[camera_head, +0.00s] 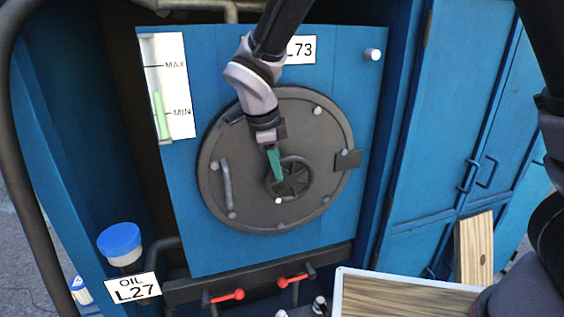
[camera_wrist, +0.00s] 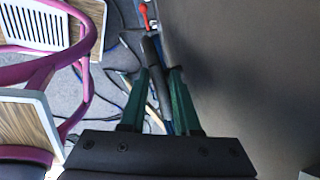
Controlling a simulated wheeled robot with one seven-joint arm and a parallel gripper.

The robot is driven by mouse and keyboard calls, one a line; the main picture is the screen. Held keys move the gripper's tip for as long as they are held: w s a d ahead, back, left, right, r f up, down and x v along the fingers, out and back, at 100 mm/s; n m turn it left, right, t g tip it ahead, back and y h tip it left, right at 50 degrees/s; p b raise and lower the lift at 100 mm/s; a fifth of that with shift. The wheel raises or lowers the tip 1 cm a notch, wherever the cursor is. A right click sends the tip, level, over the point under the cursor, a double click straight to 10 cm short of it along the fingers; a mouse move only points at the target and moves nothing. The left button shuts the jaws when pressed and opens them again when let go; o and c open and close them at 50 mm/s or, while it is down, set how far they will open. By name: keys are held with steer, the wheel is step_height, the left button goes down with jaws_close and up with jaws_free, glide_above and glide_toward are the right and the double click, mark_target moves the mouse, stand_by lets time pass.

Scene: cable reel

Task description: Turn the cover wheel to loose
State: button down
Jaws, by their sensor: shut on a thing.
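The cover wheel (camera_head: 296,184) is a small dark spoked wheel in the middle of a round grey cover (camera_head: 322,133) on the blue panel. My gripper (camera_head: 277,174) reaches it from above, its green fingers at the wheel's upper left rim. In the wrist view my gripper (camera_wrist: 161,75) has its two green fingers on either side of a dark bar, which looks like part of the wheel (camera_wrist: 155,72). It is shut on the wheel. The fingers hide a little of the rim.
A bar handle (camera_head: 227,185) stands out at the cover's left, and a dark plate (camera_head: 348,160) sits at its right edge. Red-handled valves (camera_head: 292,280) stick out below the panel. A wooden-topped tray (camera_head: 400,297) stands at the lower right.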

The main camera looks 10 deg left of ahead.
mark_target(267, 177)
steer(key=t+h, duration=0.1)
steer(key=s+a+f+t+h, duration=0.1)
steer(key=h, duration=0.1)
steer(key=shift+a+f, duration=0.15)
steer(key=shift+f, duration=0.15)
steer(key=shift+s+a+f+n+t+h, duration=0.1)
steer(key=shift+a+f+n+t+h, duration=0.1)
steer(key=shift+f+t+h, duration=0.35)
steer(key=shift+a+f+n+t+h, duration=0.1)
steer(key=shift+n+t+h, duration=0.2)
steer(key=shift+h, duration=0.45)
steer(key=c, duration=0.9)
jaws_free()
steer(key=shift+a, duration=0.1)
steer(key=v, duration=1)
steer(key=shift+s+a+r, duration=0.1)
steer(key=shift+s+a, duration=0.1)
steer(key=shift+s, duration=0.1)
